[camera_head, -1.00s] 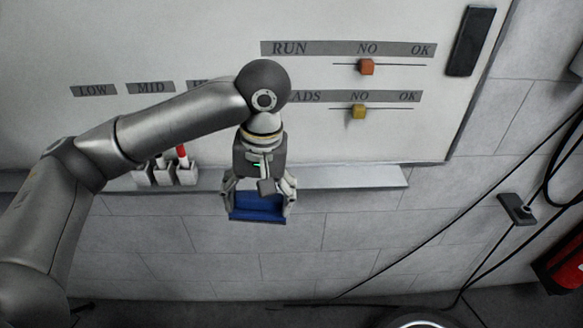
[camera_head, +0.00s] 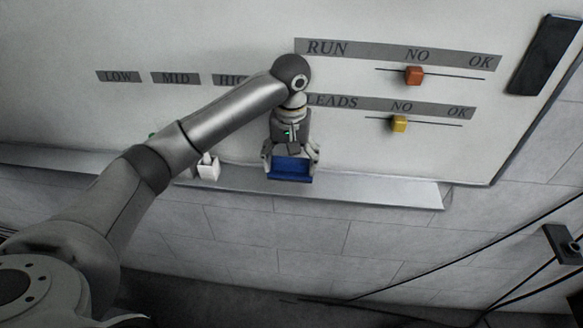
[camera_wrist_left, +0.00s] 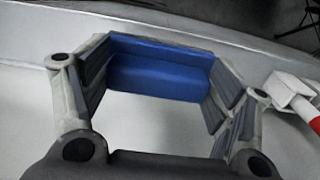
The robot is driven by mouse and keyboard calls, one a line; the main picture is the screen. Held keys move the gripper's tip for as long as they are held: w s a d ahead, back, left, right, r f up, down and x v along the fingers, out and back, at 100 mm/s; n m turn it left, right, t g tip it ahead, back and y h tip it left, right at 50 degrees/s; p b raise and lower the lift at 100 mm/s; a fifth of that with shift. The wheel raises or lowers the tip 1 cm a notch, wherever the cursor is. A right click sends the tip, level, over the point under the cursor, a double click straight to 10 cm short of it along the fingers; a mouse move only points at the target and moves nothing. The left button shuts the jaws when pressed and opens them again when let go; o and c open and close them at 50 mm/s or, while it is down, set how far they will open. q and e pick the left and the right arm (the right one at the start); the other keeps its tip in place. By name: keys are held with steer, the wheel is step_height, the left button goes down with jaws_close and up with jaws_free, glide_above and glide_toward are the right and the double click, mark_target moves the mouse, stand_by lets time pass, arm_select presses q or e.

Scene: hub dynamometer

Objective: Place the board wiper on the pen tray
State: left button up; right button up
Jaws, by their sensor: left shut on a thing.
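The board wiper (camera_head: 290,169) is a blue block held between the fingers of my left gripper (camera_head: 291,160). In the left wrist view the blue wiper (camera_wrist_left: 160,70) spans the gap between the two fingertips. The pen tray (camera_head: 385,192) is a grey metal ledge along the bottom of the whiteboard. In the head view the wiper overlaps the tray's surface; I cannot tell whether it touches it. My left gripper is shut on the wiper. My right gripper is not in view.
A white pen cup (camera_head: 208,168) stands on the tray left of the gripper, partly behind my arm. On the whiteboard above are an orange slider (camera_head: 414,75) and a yellow slider (camera_head: 399,124). The tray right of the wiper is clear.

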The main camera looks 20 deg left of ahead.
mark_target(290, 170)
arm_select(q)
steer(key=shift+w+a+f, duration=0.25)
steer(key=shift+w+f, duration=0.2)
steer(key=shift+f, duration=0.05)
steer(key=shift+w+a+f, duration=0.2)
steer(key=shift+w+f, duration=0.2)
steer(key=shift+f, duration=0.1)
steer(key=f+p, duration=0.3)
steer(key=shift+w, duration=0.25)
steer(key=shift+a+f, duration=0.1)
steer(key=shift+f, duration=0.3)
steer(key=o, duration=0.8)
steer(key=shift+o, duration=0.4)
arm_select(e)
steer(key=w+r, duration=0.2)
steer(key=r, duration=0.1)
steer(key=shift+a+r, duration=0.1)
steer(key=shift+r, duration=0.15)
arm_select(q)
steer(key=shift+r, duration=0.1)
